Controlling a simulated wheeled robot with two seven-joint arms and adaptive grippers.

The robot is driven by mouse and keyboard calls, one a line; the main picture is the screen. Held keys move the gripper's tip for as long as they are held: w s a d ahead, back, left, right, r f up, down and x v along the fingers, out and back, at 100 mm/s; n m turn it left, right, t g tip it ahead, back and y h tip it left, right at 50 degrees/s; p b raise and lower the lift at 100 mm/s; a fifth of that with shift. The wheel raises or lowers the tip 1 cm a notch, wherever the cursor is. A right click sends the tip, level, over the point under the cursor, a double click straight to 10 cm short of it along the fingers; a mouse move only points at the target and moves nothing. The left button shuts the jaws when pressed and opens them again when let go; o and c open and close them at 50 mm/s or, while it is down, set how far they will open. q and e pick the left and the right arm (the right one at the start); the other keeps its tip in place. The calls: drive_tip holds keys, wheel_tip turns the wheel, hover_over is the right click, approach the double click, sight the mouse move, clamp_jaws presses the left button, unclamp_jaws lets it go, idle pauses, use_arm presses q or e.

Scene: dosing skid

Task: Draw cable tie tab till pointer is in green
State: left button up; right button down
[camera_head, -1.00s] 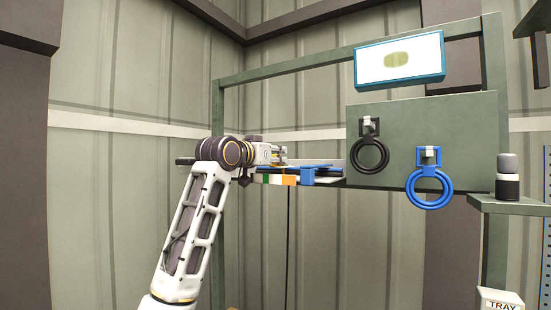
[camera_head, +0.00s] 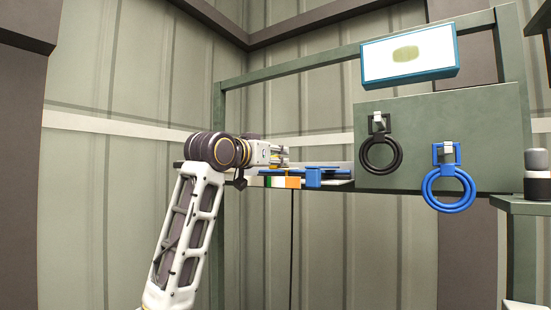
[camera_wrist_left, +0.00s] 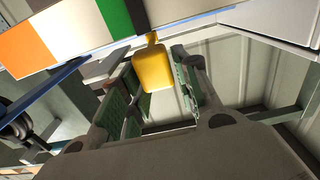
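The yellow tab (camera_wrist_left: 153,70) hangs by a narrow neck in the left wrist view. My left gripper (camera_wrist_left: 155,85) is open, its green-padded fingers on either side of the tab; contact is not clear. In the head view this gripper (camera_head: 284,156) is at the shelf, just above the colour strip (camera_head: 279,182). The strip has green, white and orange bands and also shows in the left wrist view (camera_wrist_left: 66,35). A blue block (camera_head: 314,177) sits right of the orange band; I cannot tell whether it is the pointer. My right gripper is not in view.
A green panel (camera_head: 450,125) to the right carries a black ring (camera_head: 381,168) and a blue ring (camera_head: 449,205) on hooks. A blue-framed sign (camera_head: 408,54) is above it. A black-and-white cylinder (camera_head: 537,175) stands on a ledge at right.

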use_arm(q)
drive_tip(key=shift+o, duration=1.1)
drive_tip(key=shift+w, duration=0.1)
drive_tip(key=shift+s, duration=0.2)
drive_tip(key=v, duration=1.1)
drive_tip(key=shift+s+a, duration=0.2)
drive_tip(key=shift+s, duration=0.1)
drive_tip(key=shift+f, duration=0.1)
